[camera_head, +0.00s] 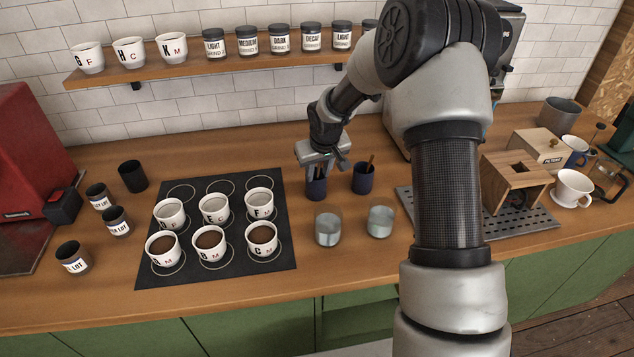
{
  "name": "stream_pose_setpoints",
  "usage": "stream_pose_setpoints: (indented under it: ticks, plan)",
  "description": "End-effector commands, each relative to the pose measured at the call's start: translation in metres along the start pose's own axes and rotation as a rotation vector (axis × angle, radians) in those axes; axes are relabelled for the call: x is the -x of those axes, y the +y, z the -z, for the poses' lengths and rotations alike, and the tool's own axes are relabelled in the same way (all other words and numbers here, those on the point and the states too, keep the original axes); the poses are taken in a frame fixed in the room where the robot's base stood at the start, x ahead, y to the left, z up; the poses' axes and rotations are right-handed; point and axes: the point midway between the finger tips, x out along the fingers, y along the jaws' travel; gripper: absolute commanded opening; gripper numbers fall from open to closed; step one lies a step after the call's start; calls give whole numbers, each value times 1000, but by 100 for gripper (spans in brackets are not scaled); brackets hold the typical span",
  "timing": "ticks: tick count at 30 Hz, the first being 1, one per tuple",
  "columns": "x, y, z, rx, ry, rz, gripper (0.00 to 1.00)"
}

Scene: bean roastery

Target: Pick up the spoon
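My gripper (322,168) points down just above a dark blue cup (316,189) at the middle back of the counter. It covers the cup's mouth, so what stands in that cup is hidden. Whether the fingers are apart or closed is too small to tell. A second dark blue cup (362,181) stands to the right, with a thin reddish-brown handle (372,161) rising from it, perhaps a spoon's. No spoon bowl shows in view.
Two glasses (328,230) (380,222) stand in front of the blue cups. A black mat (215,282) with several white cups lies left. A wooden box (514,180) on a slotted tray (545,222) is right. A shelf (200,67) with jars runs behind.

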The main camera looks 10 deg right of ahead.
Motion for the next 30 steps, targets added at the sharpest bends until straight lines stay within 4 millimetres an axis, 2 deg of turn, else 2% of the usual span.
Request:
stream_pose_setpoints:
  ticks: [8,13,24,26,30]
  plan:
    - [-3,0,1,0,2,-1,29]
    - [-3,0,0,0,1,-1,1]
    - [0,1,2,0,2,-1,0]
    - [5,1,4,0,3,-2,0]
    - [28,4,14,-2,6,-3,0]
